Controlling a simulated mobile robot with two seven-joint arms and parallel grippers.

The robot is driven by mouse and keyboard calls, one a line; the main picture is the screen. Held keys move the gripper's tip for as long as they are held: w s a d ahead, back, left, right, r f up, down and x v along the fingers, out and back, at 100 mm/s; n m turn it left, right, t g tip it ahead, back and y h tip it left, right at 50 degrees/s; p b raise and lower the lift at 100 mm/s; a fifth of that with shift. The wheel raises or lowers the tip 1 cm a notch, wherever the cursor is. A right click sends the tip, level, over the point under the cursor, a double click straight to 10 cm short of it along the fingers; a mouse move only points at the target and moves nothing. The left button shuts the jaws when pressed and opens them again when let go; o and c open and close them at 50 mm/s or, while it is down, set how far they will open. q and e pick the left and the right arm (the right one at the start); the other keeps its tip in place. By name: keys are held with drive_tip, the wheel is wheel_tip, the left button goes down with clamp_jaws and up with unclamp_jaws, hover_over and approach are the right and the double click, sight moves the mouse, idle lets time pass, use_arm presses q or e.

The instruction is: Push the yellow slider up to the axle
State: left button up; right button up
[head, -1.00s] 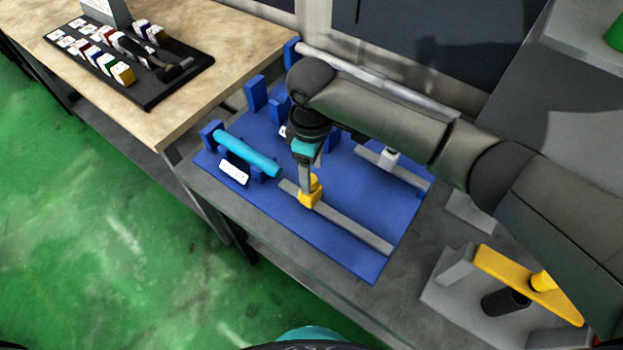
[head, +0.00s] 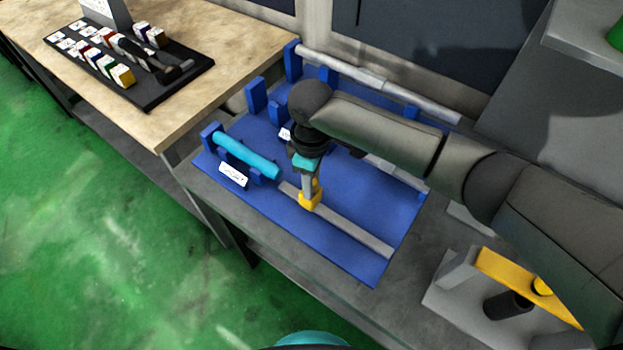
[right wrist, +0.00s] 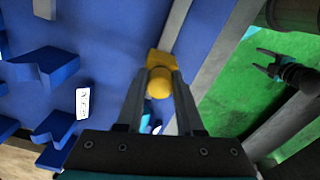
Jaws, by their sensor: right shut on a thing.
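The yellow slider (head: 309,201) sits on the near grey rail (head: 350,228) of the blue base, close to the rail's left end. The cyan axle (head: 247,155) lies in blue holders up and left of it, with a gap between them. My right gripper (head: 309,187) points down and is shut on the slider's yellow knob. In the right wrist view both fingers (right wrist: 159,82) flank the rounded knob of the slider (right wrist: 161,62). My left gripper (right wrist: 268,64) shows only there, open and empty above the green floor.
The blue base (head: 345,262) lies on a grey table. A long grey rod (head: 375,80) rests in holders at the back. A wooden table (head: 215,40) with a black tray (head: 160,90) stands left. A grey block with a yellow bar (head: 515,275) stands right.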

clamp_jaws()
idle(0.8)
